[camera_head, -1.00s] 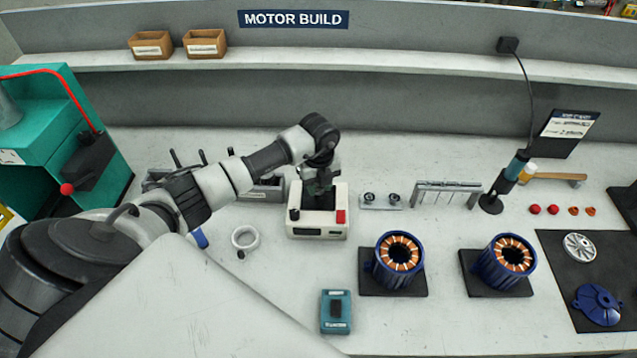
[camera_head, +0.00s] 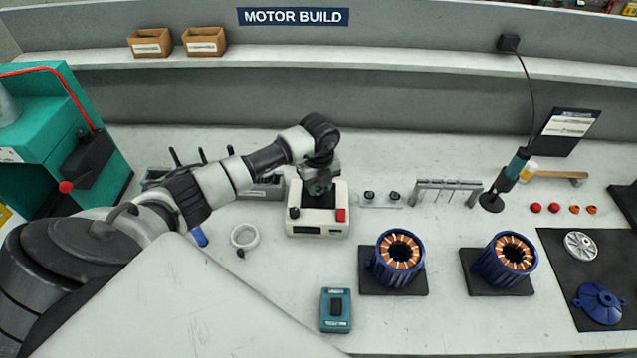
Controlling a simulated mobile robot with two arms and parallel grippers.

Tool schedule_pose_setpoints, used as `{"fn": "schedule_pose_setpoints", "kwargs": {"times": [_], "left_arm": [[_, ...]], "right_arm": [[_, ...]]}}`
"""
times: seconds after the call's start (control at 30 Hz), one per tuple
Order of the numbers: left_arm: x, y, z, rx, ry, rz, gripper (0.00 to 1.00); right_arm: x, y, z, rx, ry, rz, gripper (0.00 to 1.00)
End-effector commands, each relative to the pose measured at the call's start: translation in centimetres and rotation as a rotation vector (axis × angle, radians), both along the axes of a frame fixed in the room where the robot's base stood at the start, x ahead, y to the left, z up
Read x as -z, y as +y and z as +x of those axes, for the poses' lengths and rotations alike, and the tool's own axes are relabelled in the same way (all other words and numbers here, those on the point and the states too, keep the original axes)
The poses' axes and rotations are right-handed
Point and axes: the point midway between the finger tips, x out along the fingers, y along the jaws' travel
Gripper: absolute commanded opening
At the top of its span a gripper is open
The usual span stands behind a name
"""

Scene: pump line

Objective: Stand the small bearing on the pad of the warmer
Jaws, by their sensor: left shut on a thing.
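The warmer (camera_head: 318,230) is a white box with a dark top, a red switch at its right front and a black knob at its left front. My left gripper (camera_head: 318,190) points down at the top of the warmer, right over its dark pad (camera_head: 323,202). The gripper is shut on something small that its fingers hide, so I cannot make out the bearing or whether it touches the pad. Two small dark ringed parts (camera_head: 382,196) stand on a light holder right of the warmer. My right gripper is not in view.
Two blue motor housings (camera_head: 386,272) with copper windings stand on black mats at the front. A teal device (camera_head: 336,312) lies at the front edge. A white ring (camera_head: 244,237) lies left of the warmer. A metal rack (camera_head: 447,186) and a dark upright tool (camera_head: 508,178) stand to the right.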

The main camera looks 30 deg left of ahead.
Motion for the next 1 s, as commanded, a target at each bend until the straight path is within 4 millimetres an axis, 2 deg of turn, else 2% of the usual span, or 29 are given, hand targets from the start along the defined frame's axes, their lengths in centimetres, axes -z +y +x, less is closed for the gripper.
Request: {"fn": "schedule_pose_setpoints", "kwargs": {"times": [0.13, 0.17, 0.33, 0.5, 0.53, 0.6, 0.87, 1.0], "left_arm": [[0.07, 0.02, 0.01, 0.000, 0.000, 0.000, 0.18], [0.06, 0.02, 0.01, 0.000, 0.000, 0.000, 0.36], [0.06, 0.01, 0.02, 0.000, 0.000, 0.000, 0.61], [0.06, 0.00, 0.01, 0.000, 0.000, 0.000, 0.61], [0.07, 0.01, 0.01, 0.000, 0.000, 0.000, 0.63], [0.07, -0.01, 0.01, 0.000, 0.000, 0.000, 0.74], [0.04, -0.01, 0.01, 0.000, 0.000, 0.000, 0.74], [-0.58, 0.00, 0.01, 0.000, 0.000, 0.000, 0.74]], "right_arm": [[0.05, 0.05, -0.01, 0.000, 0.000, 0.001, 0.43], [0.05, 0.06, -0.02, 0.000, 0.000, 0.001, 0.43], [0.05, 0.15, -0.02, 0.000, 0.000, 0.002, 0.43], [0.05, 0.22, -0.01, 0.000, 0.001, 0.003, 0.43], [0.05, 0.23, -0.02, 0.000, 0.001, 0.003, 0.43], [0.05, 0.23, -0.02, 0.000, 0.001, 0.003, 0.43], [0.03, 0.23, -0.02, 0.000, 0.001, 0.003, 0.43], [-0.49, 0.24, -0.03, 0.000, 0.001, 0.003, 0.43]]}}
